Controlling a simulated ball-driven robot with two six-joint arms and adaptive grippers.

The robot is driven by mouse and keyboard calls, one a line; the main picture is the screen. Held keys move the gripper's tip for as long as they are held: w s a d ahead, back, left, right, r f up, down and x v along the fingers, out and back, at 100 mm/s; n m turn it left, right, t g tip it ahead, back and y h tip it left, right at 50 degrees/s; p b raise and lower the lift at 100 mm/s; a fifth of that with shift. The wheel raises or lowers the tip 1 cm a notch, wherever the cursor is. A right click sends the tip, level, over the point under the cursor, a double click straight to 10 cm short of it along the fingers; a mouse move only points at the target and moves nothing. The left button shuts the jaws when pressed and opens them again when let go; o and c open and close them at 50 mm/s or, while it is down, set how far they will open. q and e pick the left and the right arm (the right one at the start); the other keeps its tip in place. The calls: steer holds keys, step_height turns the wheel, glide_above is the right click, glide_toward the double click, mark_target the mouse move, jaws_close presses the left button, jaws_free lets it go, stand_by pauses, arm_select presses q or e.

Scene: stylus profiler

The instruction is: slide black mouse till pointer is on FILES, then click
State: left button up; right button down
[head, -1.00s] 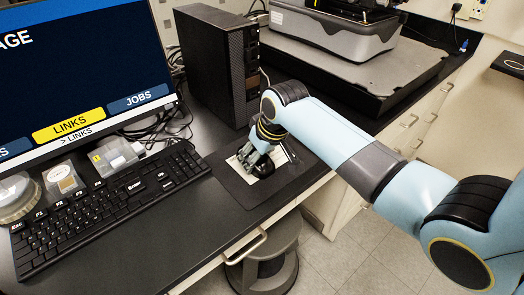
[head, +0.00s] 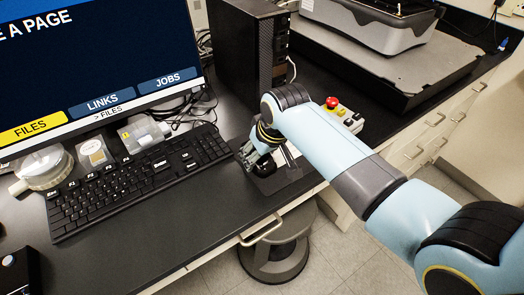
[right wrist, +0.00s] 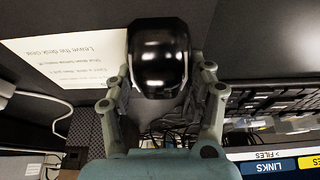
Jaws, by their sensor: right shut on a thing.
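The black mouse (head: 264,168) sits on the left part of the dark mat (head: 288,178) on the desk. My right gripper (head: 256,158) is shut on the mouse. In the right wrist view the glossy mouse (right wrist: 158,60) is between the two fingers of the gripper (right wrist: 161,82). The monitor (head: 90,50) shows the FILES button (head: 30,129) lit yellow, and the line below reads "> FILES". The LINKS button (head: 103,103) and JOBS button (head: 167,80) are blue. No separate pointer arrow is visible. My left gripper is not in view.
The keyboard (head: 140,182) lies left of the mouse, with a small gap. A printed sheet (right wrist: 75,65) lies beside the mouse. A red-topped button box (head: 340,112) stands beyond my right arm. A black computer tower (head: 248,45) stands behind. A stool (head: 275,250) is below the desk edge.

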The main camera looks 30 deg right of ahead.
steer(key=shift+c, duration=2)
jaws_free()
steer(key=shift+c, duration=0.4)
step_height(320, 180, up, 3)
steer(key=shift+p, duration=1)
steer(key=shift+r, duration=2)
